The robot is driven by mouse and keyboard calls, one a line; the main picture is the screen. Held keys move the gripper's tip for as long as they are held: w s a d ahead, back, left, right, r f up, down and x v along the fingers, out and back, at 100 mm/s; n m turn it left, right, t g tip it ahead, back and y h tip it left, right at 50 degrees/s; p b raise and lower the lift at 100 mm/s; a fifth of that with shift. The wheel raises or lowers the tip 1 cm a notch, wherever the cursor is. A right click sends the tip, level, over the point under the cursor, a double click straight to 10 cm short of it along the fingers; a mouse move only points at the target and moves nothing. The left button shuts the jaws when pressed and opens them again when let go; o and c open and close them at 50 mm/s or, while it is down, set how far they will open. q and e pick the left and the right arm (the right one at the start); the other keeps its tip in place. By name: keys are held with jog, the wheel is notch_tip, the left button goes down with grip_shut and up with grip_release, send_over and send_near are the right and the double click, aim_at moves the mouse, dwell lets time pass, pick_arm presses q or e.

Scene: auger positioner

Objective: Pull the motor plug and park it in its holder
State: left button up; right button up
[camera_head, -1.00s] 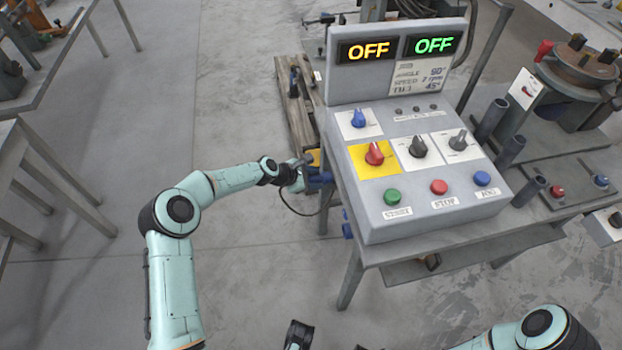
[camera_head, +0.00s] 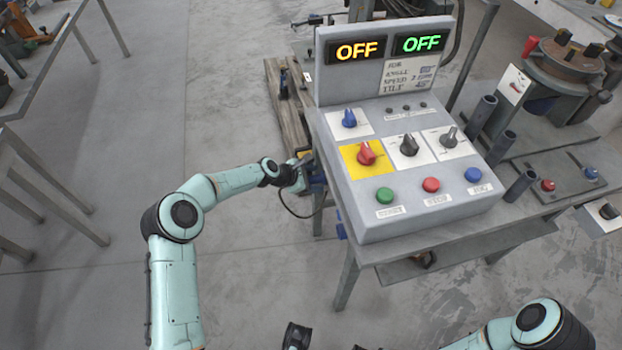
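My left gripper (camera_head: 303,178) is at the left side of the grey control box (camera_head: 405,215). A blue plug (camera_head: 317,182) shows right at its fingertips, against the box's side. The view is too small to tell whether the fingers are closed on it. A dark cable (camera_head: 296,215) hangs in a loop below the gripper. Another blue part (camera_head: 341,231) sits lower on the same side, below the box's edge; I cannot tell whether it is the holder. My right gripper (camera_head: 298,335) is only partly seen at the bottom edge, away from the box.
The box stands on a grey table (camera_head: 440,250) and its two displays read OFF. Knobs and green, red and blue buttons cover its top. A wooden pallet (camera_head: 288,110) lies behind the gripper. Grey tubes (camera_head: 480,115) stand right of the box.

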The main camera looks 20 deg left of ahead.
pick_arm(q)
jog(key=shift+o, duration=0.3)
jog(key=shift+s+a+r, duration=0.1)
jog(key=shift+a+r, duration=0.05)
jog(key=p+v, duration=0.2)
jog(key=v, duration=1.1)
pick_arm(e)
jog(key=shift+g, duration=0.6)
jog(key=shift+s+a+r, duration=0.35)
jog(key=shift+s+r, duration=0.4)
jog(key=shift+s, duration=0.1)
jog(key=shift+s+a+r, duration=0.3)
jog(key=shift+s+r, duration=0.4)
jog(key=shift+s, duration=0.1)
